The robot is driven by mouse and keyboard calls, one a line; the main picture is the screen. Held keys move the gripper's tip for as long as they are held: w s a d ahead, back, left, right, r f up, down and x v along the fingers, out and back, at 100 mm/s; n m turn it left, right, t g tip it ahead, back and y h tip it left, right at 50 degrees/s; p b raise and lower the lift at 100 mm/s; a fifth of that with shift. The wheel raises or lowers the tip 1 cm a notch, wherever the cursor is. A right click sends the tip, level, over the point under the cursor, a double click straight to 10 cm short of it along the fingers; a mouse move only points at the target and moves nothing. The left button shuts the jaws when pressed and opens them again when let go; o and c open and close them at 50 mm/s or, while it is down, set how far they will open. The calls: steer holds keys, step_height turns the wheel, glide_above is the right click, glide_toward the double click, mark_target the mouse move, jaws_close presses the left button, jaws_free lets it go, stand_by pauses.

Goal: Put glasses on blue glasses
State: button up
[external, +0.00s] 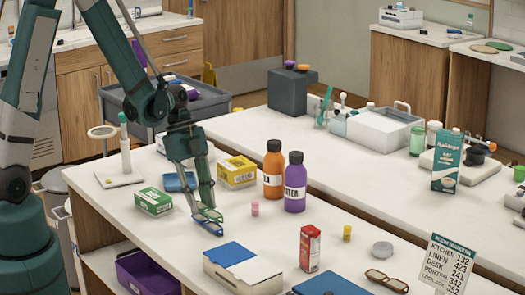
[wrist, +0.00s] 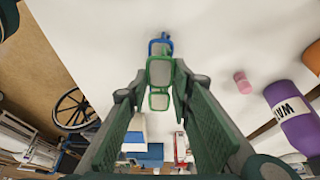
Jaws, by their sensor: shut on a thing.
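My gripper (external: 203,203) is low over the near white counter, fingers pointing down. In the wrist view my gripper (wrist: 157,88) is shut on green-framed glasses (wrist: 160,72), whose two lenses line up lengthwise between the fingers. Blue glasses (external: 208,224) are at the fingertips in the external view. In the wrist view the blue glasses (wrist: 159,43) show just beyond the green pair, partly covered by it. I cannot tell whether the two pairs touch. The green pair is hard to make out in the external view. Brown glasses (external: 386,281) lie apart at the front right.
A green box (external: 153,202), yellow box (external: 237,172), orange bottle (external: 273,170) and purple bottle (external: 295,183) stand near the gripper. A pink small bottle (external: 255,208) is to its right. A white box with blue lid (external: 243,270) is in front. Bare counter surrounds the blue glasses.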

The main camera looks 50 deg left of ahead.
steer(key=shift+f, duration=0.5)
steer(key=shift+f, duration=0.1)
steer(key=o, duration=0.7)
steer(key=shift+p+v, duration=0.8)
steer(key=shift+v, duration=5.35)
steer(key=shift+s, duration=0.1)
